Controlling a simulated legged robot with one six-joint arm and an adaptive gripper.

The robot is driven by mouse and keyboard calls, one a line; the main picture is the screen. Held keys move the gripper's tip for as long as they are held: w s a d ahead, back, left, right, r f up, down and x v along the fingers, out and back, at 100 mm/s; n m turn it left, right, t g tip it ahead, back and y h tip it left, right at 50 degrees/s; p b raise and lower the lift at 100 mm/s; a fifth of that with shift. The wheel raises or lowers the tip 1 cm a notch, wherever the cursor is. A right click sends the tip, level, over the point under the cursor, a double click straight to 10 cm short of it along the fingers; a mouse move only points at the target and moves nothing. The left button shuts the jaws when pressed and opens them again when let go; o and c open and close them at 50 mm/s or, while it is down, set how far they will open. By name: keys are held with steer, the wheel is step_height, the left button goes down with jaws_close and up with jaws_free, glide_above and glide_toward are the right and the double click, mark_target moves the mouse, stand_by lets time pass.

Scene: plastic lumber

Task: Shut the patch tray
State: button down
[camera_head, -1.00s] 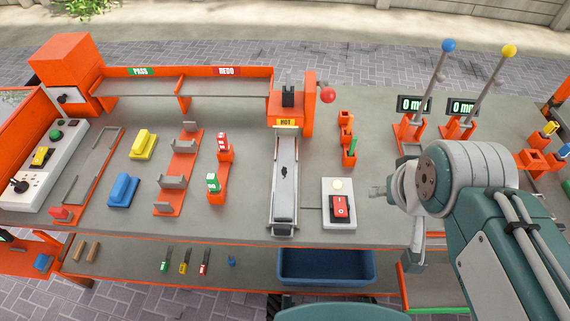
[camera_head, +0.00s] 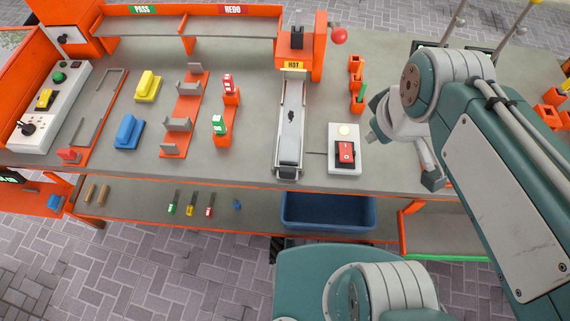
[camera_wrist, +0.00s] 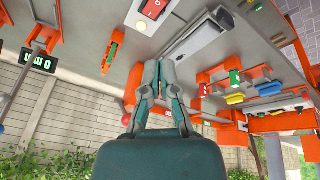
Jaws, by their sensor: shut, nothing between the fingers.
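No part is clearly marked as the patch tray. An orange-framed tray or drawer (camera_head: 408,235) with a green front edge (camera_head: 448,258) sits below the bench top at lower right, partly hidden behind my arm. I cannot tell whether it is the patch tray or how far out it stands. My gripper (camera_head: 373,136) is over the bench, right of the red switch box (camera_head: 344,150). In the wrist view my gripper (camera_wrist: 161,72) has its fingers together and empty, with the bench tilted upside down beyond it.
A long grey metal track (camera_head: 290,125) leads to the orange HOT unit (camera_head: 295,65). A blue bin (camera_head: 328,212) stands on the lower shelf. Small orange holders (camera_head: 357,84) stand behind the switch box. Yellow and blue blocks (camera_head: 128,132) lie at left. Paving is clear in front.

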steer(key=w+a+f+n+g, duration=0.1)
steer(key=a+f+n+g, duration=0.45)
steer(key=n, duration=0.85)
steer(key=n+g, duration=0.2)
steer(key=n, duration=1.3)
glide_above(284, 175)
steer(key=s, duration=0.2)
step_height(284, 175, down, 3)
steer(key=shift+h, duration=0.4)
step_height(284, 175, down, 10)
steer(key=shift+r, duration=0.1)
steer(key=shift+w, duration=0.6)
